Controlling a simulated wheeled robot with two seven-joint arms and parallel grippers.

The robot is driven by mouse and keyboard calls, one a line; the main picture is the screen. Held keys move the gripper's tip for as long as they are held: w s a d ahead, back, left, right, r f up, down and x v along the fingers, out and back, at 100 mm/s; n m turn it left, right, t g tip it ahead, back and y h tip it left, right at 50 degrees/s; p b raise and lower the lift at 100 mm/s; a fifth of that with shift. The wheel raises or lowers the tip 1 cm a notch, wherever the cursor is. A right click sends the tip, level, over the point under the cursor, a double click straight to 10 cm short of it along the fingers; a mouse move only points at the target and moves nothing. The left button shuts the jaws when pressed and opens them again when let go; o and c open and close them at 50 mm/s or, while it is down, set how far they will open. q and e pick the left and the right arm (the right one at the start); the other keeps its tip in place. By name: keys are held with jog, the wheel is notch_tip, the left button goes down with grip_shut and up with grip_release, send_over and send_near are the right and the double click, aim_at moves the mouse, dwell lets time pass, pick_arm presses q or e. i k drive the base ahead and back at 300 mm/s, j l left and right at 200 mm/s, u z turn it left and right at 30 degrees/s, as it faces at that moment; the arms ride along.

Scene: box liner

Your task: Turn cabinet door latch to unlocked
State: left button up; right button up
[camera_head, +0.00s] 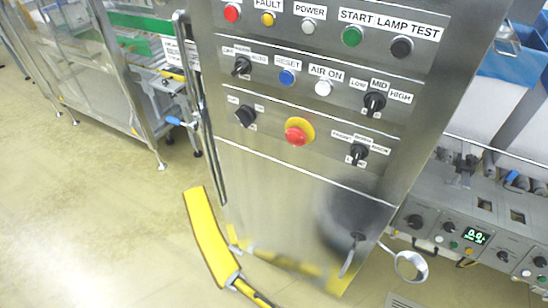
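The steel cabinet (270,200) stands in the middle, seen from above and tilted in the picture. A long vertical handle (211,140) runs along the cabinet's left edge.
Above are labelled buttons, black selector knobs and a red emergency stop (299,131). The floor at left is clear.

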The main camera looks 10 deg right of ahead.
aim_at(357, 238)
jog(key=z, duration=1.1)
